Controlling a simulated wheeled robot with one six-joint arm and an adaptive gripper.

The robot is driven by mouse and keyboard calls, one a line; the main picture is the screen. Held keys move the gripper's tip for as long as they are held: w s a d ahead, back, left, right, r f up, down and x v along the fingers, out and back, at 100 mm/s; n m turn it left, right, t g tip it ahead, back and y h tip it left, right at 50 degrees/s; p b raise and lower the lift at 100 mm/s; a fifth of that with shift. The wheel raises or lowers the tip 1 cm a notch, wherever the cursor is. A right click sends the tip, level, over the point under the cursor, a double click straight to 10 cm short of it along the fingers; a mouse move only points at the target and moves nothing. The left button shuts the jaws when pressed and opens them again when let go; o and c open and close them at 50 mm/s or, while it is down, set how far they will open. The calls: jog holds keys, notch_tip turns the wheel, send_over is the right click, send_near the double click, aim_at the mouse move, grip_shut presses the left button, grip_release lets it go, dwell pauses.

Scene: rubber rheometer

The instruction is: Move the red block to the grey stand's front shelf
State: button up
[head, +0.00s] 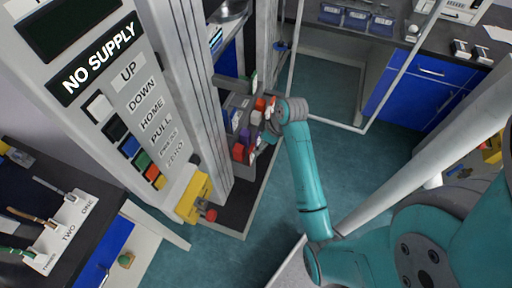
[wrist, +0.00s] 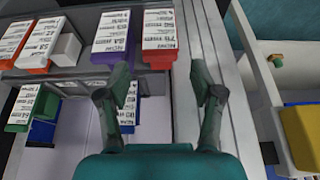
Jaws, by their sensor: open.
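The red block (wrist: 158,58), with a white label on its upper face, sits at the right end of a row on the grey stand (wrist: 75,86) in the wrist view. A purple block (wrist: 112,40) stands just left of it. In the head view the red block (head: 251,155) shows small beside the purple one, on the stand (head: 238,101). My gripper (wrist: 164,90) is open and empty, its fingers apart, with the red block ahead of the gap. In the head view its fingers are too small to make out clearly.
Green (wrist: 22,105) and blue labelled blocks are on a lower level. A tall grey column with a "NO SUPPLY" panel (head: 98,60) stands beside the stand. A yellow part (head: 194,196) juts out low. Floor right of the stand is clear.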

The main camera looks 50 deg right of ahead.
jog(key=s+a+f+m+t+h, duration=0.1)
jog(key=s+a+f+m+t, duration=0.1)
jog(key=s+a, duration=0.5)
jog(key=s+a+f+m+t+h, duration=0.1)
jog(key=s+a+f+t+h, duration=0.1)
jog(key=s+a, duration=0.55)
jog(key=s+a+r+t, duration=0.3)
jog(key=s+a+r, duration=0.1)
jog(key=s+r, duration=0.3)
jog(key=s+a+r+m+t+y, duration=0.1)
jog(key=s+a+r+t, duration=0.2)
jog(key=s+r, duration=0.4)
notch_tip(320, 180, up, 4)
jog(key=shift+s+a+f+t, duration=0.2)
jog(key=shift+a+t, duration=0.1)
jog(key=shift+a, duration=0.35)
jog(key=shift+d, duration=0.1)
